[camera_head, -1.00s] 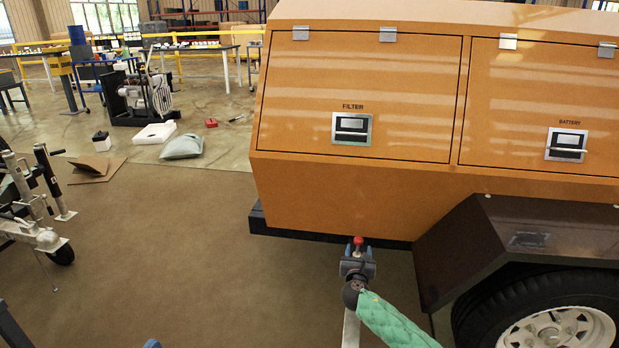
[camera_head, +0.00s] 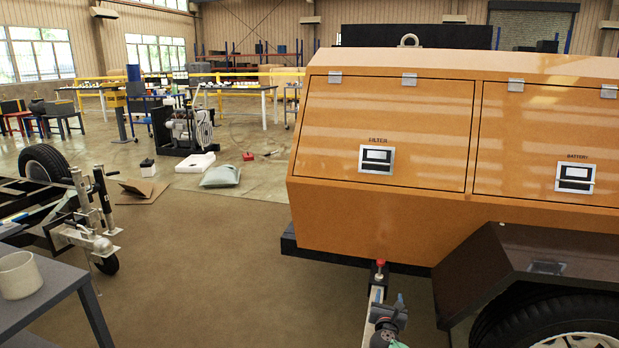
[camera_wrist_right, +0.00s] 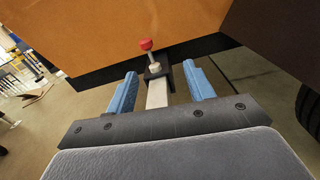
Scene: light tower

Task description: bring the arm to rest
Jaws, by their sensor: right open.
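The orange light tower body (camera_head: 390,222) fills the right of the head view, with its filter and battery doors shut. A red knob (camera_head: 380,264) tops a pale bar low at its front edge; the knob also shows in the right wrist view (camera_wrist_right: 146,45). My right gripper (camera_head: 388,308) is at the bottom of the head view, on the near side of the knob. In the right wrist view its two blue fingers (camera_wrist_right: 160,88) are spread apart and hold nothing. The pale bar appears between them, apart from both. My left gripper is out of view.
A dark wheel guard (camera_head: 510,270) and tyre stand right of my right gripper. A grey table (camera_head: 50,290) with a pale cup (camera_head: 18,275) is at the lower left. A trailer hitch (camera_head: 90,235) stands beyond it. The brown floor (camera_head: 220,260) between is clear.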

